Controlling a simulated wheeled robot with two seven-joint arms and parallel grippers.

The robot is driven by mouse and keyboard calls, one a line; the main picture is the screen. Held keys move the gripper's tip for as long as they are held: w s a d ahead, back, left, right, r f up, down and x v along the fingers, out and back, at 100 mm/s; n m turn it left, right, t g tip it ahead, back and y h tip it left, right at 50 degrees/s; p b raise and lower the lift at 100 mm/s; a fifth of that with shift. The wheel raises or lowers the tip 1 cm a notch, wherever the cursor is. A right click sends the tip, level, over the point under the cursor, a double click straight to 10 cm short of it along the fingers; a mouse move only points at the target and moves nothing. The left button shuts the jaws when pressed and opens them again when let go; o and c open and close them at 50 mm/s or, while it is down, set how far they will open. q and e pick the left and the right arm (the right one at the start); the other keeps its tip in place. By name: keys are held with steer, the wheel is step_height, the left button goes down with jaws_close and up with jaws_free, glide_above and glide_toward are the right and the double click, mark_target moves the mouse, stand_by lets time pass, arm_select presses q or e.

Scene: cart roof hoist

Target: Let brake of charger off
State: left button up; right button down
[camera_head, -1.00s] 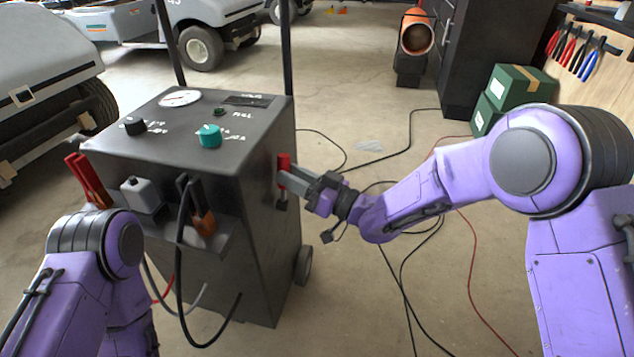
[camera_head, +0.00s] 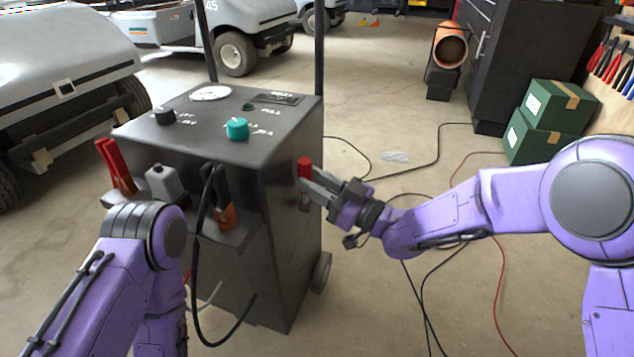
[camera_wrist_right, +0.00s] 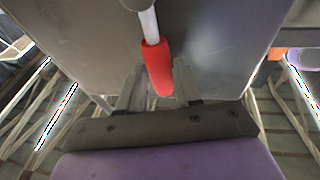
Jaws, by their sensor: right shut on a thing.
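The charger (camera_head: 270,250) is a dark grey upright cabinet with knobs and a gauge on its sloped top. Its brake lever has a red grip (camera_head: 304,166) on the cabinet's right side. My right gripper (camera_head: 308,187) is at this lever, its fingers shut on the red grip. In the right wrist view the red grip (camera_wrist_right: 157,68) sits between the two fingers, on a pale metal rod running to a dark pivot on the panel. The fingers partly hide the lever in the head view. My left arm is in front of the charger's left side; its gripper is out of sight.
Cables (camera_head: 420,290) lie on the floor to the right. Green boxes (camera_head: 545,120) and an orange-mouthed heater (camera_head: 450,48) stand behind. Carts (camera_head: 60,80) are at the left.

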steer(key=c, duration=0.8)
jaws_free()
steer(key=shift+d, duration=0.1)
steer(key=p+v, duration=0.1)
steer(key=v, duration=0.9)
steer(key=shift+s+d+f+p, duration=0.1)
steer(key=shift+s+d+p, duration=0.1)
steer(key=shift+p, duration=0.2)
